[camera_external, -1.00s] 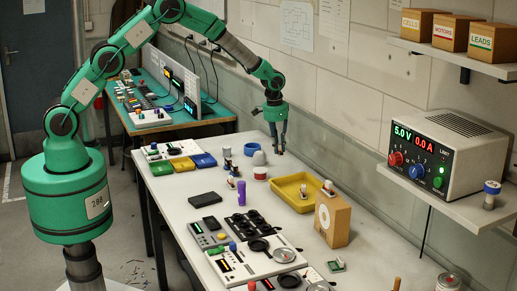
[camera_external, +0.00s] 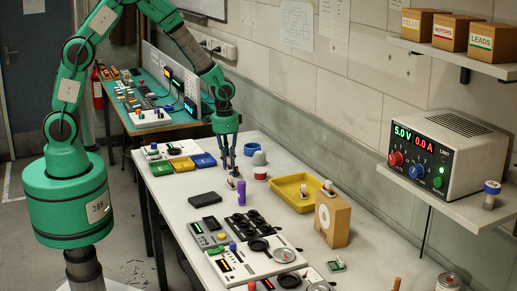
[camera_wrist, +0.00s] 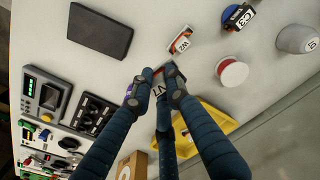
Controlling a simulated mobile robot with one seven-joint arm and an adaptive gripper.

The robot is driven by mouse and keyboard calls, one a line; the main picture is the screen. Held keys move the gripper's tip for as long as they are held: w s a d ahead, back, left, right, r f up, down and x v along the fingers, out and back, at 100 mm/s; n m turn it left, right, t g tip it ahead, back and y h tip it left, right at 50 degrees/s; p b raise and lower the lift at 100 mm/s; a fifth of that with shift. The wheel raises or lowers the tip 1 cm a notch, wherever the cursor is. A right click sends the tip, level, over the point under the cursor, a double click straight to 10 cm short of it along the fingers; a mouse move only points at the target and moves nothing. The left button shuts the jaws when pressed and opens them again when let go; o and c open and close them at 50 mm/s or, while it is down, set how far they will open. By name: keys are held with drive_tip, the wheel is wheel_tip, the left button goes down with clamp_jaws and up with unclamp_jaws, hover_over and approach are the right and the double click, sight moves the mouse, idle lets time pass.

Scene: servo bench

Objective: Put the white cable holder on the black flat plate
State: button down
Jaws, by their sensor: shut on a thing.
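The black flat plate (camera_external: 205,199) lies bare on the white bench; in the wrist view it is the dark rectangle (camera_wrist: 100,30) at the upper left. My gripper (camera_external: 228,167) is over the bench, to the right of and behind the plate in the external view. In the wrist view its dark fingers (camera_wrist: 160,90) are closed together. The fingers hide most of what they hold. A white piece with dark lettering and some red (camera_wrist: 168,78) shows between the fingertips; I take it for the white cable holder, but cannot make out its shape.
A yellow tray (camera_external: 285,194), a purple cylinder (camera_external: 241,192) and instrument panels (camera_external: 262,262) surround the area.

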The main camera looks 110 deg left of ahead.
drive_tip(key=s+d+f+b, duration=0.1)
drive_tip(key=s+d, duration=0.8)
drive_tip(key=s+d+f+m, duration=0.1)
drive_tip(key=s+d+f, duration=0.1)
drive_tip(key=s+d, duration=0.7)
drive_tip(key=shift+s+f+m+b, duration=0.3)
drive_tip(key=shift+s+b, duration=0.1)
drive_tip(key=shift+s, duration=0.4)
drive_tip(key=shift+d, duration=0.1)
drive_tip(key=b, duration=0.1)
hover_over(205, 197)
drive_tip(key=shift+f, duration=0.7)
drive_tip(key=shift+f+b, duration=0.55)
drive_tip(key=shift+f, duration=1.25)
drive_tip(key=shift+f, duration=0.15)
drive_tip(key=c, duration=1.7)
unclamp_jaws()
